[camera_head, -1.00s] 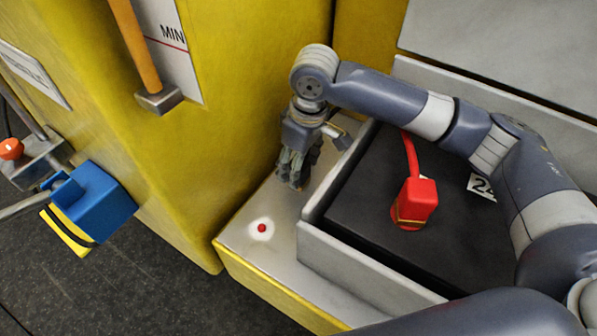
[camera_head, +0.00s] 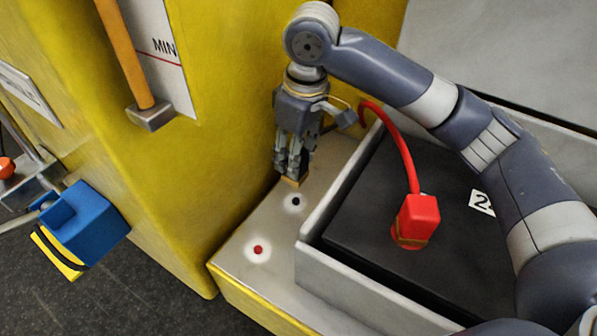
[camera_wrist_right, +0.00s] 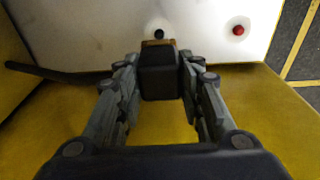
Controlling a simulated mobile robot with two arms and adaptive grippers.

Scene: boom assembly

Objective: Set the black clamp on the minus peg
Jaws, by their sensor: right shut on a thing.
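My right gripper (camera_head: 290,166) is shut on the black clamp (camera_wrist_right: 158,75), which sits between its fingers in the right wrist view. The clamp's brass-coloured end (camera_head: 293,182) pokes out below the fingertips in the head view. The black minus peg (camera_head: 296,202) stands in a white spot on the metal ledge, just in front of the clamp and apart from it in the picture. The peg also shows just past the clamp's tip in the wrist view (camera_wrist_right: 159,33). The clamp's height above the ledge is hard to tell. My left gripper is not in view.
A red peg (camera_head: 258,249) stands nearer on the same ledge (camera_head: 268,280). A red clamp (camera_head: 418,218) on a red cable is at the black battery (camera_head: 365,220) in a grey tray. A yellow wall rises left of the gripper. A black cable (camera_wrist_right: 50,70) trails from the clamp.

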